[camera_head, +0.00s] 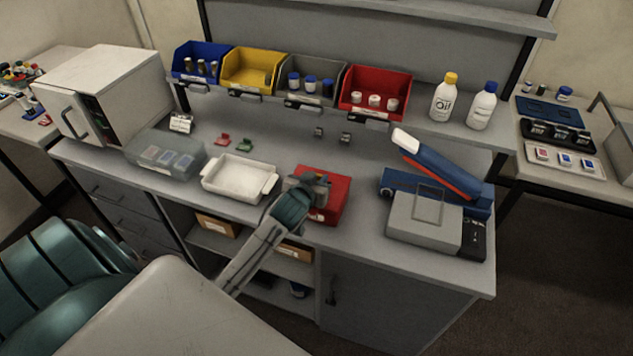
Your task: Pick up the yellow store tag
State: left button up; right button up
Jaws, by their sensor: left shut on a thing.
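My left gripper (310,184) is low over the red block-like box (338,206) on the workbench, right of the white tray. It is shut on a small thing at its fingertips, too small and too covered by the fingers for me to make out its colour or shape. I see no yellow tag lying loose on the bench. A small red tag-like piece (222,140) and a green one (243,145) lie behind the white tray. My right gripper is not in view.
The white tray (238,193) and a clear lidded box (165,165) stand left of my gripper. A grey device (424,218) and a blue-and-red machine (436,165) stand to the right. Blue, yellow (252,85), grey and red bins line the back. Bare bench lies between.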

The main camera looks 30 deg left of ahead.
pick_arm(q)
jog(key=shift+r, duration=0.4)
notch_tip(320, 180, up, 2)
jog(key=shift+s+d+b, duration=0.1)
jog(key=shift+s+b, duration=0.05)
jog(key=shift+b, duration=0.6)
jog(key=s+d+r+b, duration=0.1)
jog(key=s+d+b, duration=0.3)
jog(key=s+d, duration=0.65)
jog(key=w+d+r+m+h, duration=0.2)
jog(key=w+d+h, duration=0.1)
jog(key=w, duration=0.4)
jog(key=shift+d+r+m+t+b, duration=0.3)
jog(key=shift+d+r+b, duration=0.15)
jog(key=shift+d, duration=0.4)
jog(key=shift+f, duration=0.1)
